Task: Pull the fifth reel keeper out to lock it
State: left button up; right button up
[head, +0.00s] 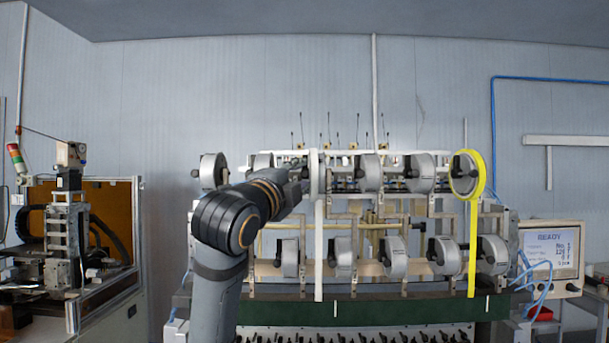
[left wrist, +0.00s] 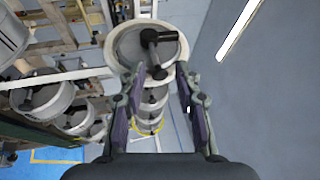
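My left arm reaches up to the upper row of reels, with the left gripper (head: 303,168) beside a reel carrying white tape (head: 314,172). In the left wrist view, the left gripper (left wrist: 159,75) is open. Its fingers are spread at the lower edge of a large grey reel (left wrist: 130,42). A black keeper (left wrist: 158,48) with a crossbar sits at the reel's centre, beyond the fingertips and apparently untouched. Another grey reel (head: 420,172) is farther right in the upper row, with a dark keeper (head: 410,173). My right gripper is out of view.
A yellow-taped reel (head: 466,174) ends the upper row at right. A lower row of reels (head: 395,257) hangs below on the winder frame. White tape (head: 319,250) runs down from the reel by my gripper. A monitor (head: 551,250) stands at right.

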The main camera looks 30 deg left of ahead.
pick_arm(q)
jog(key=s+d, duration=0.2)
jog(key=s, duration=0.5)
dwell(0.3)
dwell(0.3)
